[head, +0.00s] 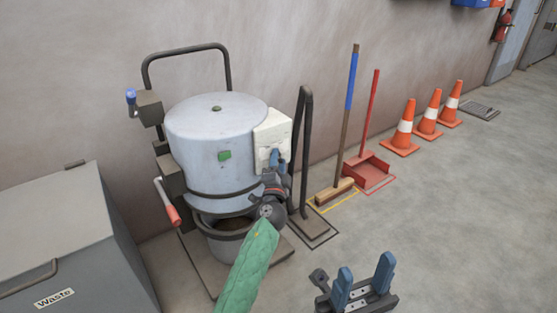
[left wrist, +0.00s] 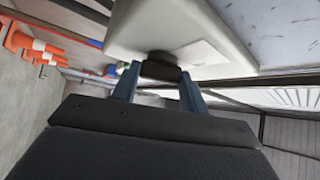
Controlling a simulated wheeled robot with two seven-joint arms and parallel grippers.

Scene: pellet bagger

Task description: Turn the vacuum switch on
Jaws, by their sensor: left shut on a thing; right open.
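The pale switch box (head: 262,133) is fixed to the right side of the grey drum-shaped machine (head: 215,135). My left gripper (head: 275,158), on the green-sleeved arm, is at the lower front of this box. In the left wrist view the pale box (left wrist: 205,35) fills the top, and its dark switch knob (left wrist: 160,68) sits between my blue fingertips. The gripper is shut on the knob. In the head view the fingers hide the knob, and I cannot tell its setting. My right gripper (head: 366,270) is open and empty over the floor at the bottom right.
A grey waste bin (head: 60,235) stands at the left. A red-handled lever (head: 168,204) is at the machine's left and a bucket (head: 222,247) below the drum. A dark post (head: 304,150), broom (head: 347,130), red dustpan (head: 369,168) and cones (head: 404,130) line the wall.

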